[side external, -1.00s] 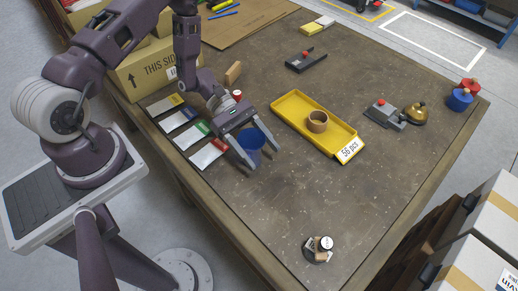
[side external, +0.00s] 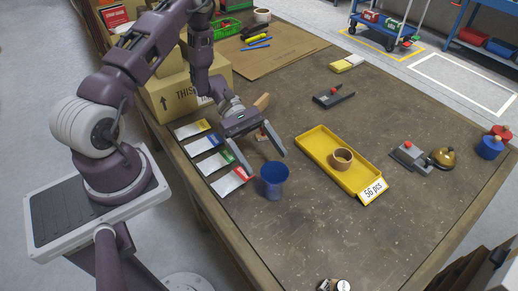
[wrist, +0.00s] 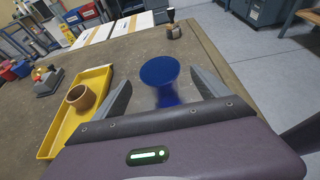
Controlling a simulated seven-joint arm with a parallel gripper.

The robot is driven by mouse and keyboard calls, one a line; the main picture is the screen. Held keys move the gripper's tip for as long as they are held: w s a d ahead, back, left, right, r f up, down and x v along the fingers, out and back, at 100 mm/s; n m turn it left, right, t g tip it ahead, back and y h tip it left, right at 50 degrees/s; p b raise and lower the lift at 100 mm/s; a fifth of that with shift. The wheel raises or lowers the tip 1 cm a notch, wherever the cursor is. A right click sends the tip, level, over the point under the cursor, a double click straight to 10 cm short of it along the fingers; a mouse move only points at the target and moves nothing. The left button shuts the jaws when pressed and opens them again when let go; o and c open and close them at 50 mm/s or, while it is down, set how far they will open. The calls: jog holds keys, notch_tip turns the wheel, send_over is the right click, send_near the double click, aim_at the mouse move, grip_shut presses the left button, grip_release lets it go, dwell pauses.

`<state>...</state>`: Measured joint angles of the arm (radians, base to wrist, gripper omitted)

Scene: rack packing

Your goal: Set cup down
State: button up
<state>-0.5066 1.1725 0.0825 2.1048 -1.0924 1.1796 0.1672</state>
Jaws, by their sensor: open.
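The blue cup (side external: 273,183) stands upright on the brown table near its front-left edge, in the side external view. My gripper (side external: 266,162) is open, with its fingertips just behind and above the cup rim. In the wrist view the cup (wrist: 161,72) shows beyond and between the two spread fingers of my gripper (wrist: 160,82), with clear gaps on both sides. Its lower part looks blurred there. No finger visibly touches it.
A yellow tray (side external: 318,138) holding a tan ring-shaped cup (side external: 342,158) lies to the right. Several packets (side external: 210,142) lie along the left edge beside a cardboard box (side external: 186,97). A bell (side external: 444,157) is at the far right.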

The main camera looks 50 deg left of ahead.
jog(key=s+r+m+g+y, duration=0.1)
jog(key=s+r+m+y, duration=0.15)
jog(key=r+m, duration=0.45)
jog(key=s+r+m+g+y, duration=0.15)
jog(key=r+y, duration=0.25)
jog(key=r, duration=0.6)
jog(key=s+r+m+t+y, duration=0.7)
jog(key=s+r+m+t, duration=0.1)
jog(key=s, duration=0.4)
jog(key=shift+s+r+m, duration=0.25)
jog(key=shift+r+m, duration=0.5)
jog(key=shift+r, duration=0.45)
